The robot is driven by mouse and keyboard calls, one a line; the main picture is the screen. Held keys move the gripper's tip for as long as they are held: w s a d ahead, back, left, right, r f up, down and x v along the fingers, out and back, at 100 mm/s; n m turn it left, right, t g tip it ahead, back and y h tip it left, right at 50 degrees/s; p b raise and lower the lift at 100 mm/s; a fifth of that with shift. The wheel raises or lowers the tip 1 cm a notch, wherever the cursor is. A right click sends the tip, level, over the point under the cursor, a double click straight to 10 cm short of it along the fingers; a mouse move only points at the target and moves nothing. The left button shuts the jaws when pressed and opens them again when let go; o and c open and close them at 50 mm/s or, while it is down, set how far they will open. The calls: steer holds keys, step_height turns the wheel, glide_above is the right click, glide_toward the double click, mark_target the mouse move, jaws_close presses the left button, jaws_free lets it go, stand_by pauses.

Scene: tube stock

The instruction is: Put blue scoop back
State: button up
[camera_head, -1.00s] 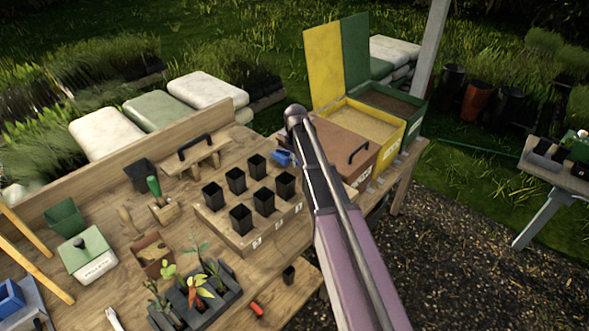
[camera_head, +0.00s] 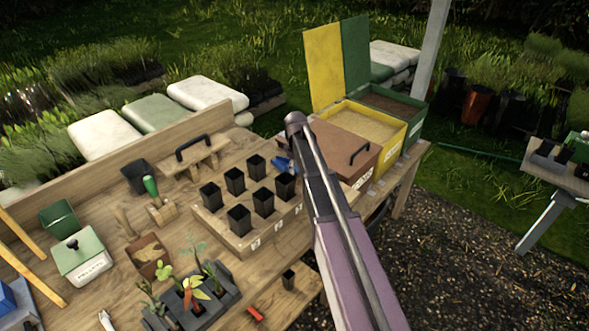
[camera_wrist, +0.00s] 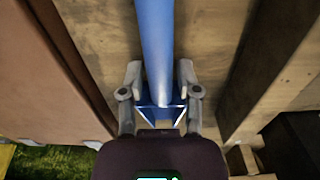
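The blue scoop (camera_wrist: 157,50) runs up the middle of the wrist view, with its handle toward the top and a wider angular part (camera_wrist: 160,118) near the gripper body. My gripper (camera_wrist: 159,76) has one finger on each side of it and appears shut on it. In the head view, part of the blue scoop (camera_head: 283,166) shows left of my arm, between the pot rack and the brown lidded bin. My arm hides the rest of it and the fingers there.
A wooden rack (camera_head: 240,246) with several black pots stands left of my arm. A brown lidded bin (camera_head: 340,147) and an open yellow bin (camera_head: 385,150) stand behind and right. A block with a black handle (camera_head: 194,163) stands at the back.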

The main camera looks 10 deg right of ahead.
mark_target(296, 167)
steer(key=shift+r, duration=0.1)
stand_by(0.4)
step_height(296, 167, up, 12)
steer(key=p, duration=1.2)
stand_by(0.8)
steer(key=s+a+m, duration=0.1)
steer(key=s+m, duration=0.6)
steer(key=s, duration=2)
steer(key=shift+a, duration=0.35)
steer(key=shift+s, duration=0.1)
steer(key=shift+c, duration=0.5)
